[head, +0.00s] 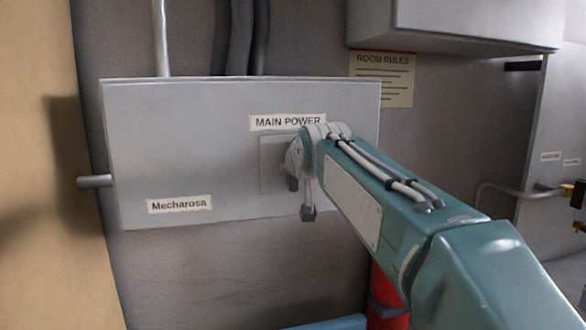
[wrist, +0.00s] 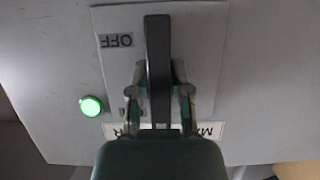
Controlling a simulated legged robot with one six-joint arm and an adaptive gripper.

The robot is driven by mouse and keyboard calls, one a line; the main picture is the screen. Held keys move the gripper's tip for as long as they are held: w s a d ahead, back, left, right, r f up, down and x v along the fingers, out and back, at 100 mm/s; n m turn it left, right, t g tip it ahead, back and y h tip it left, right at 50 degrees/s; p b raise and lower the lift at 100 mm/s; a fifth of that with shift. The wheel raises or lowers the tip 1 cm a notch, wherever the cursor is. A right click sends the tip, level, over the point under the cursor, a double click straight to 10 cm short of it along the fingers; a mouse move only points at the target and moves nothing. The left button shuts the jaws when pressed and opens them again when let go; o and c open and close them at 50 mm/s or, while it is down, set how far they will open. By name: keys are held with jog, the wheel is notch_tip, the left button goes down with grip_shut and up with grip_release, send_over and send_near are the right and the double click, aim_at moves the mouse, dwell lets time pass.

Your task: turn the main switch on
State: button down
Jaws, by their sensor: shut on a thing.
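The main switch is on a grey power box (head: 170,140) labelled "MAIN POWER" in the head view. Its dark lever (wrist: 158,55) shows in the wrist view, straight along the picture's vertical on a pale plate (wrist: 205,50). An upside-down "OFF" label (wrist: 116,41) is beside the lever's far end. My gripper (wrist: 160,93) has one finger on each side of the lever and is shut on it. In the head view my gripper (head: 300,190) is at the plate, and my wrist hides most of the switch. A green lamp (wrist: 91,106) is lit on the box.
A "ROOM RULES" sheet (head: 382,79) hangs right of the box, below a grey cabinet (head: 455,25). Pipes (head: 240,38) run above the box. A red cylinder (head: 388,285) is below, partly behind my arm. A tan panel (head: 45,170) borders the left.

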jog(key=shift+f, duration=0.4)
jog(key=c, duration=0.6)
grip_release()
jog(key=shift+w, duration=0.1)
jog(key=shift+o, duration=0.2)
jog(key=shift+a+r, duration=0.1)
jog(key=shift+r, duration=0.05)
jog(key=shift+r, duration=0.1)
jog(key=shift+s+r, duration=0.1)
jog(key=shift+s, duration=0.1)
jog(key=v, duration=1.1)
jog(key=shift+s, duration=0.2)
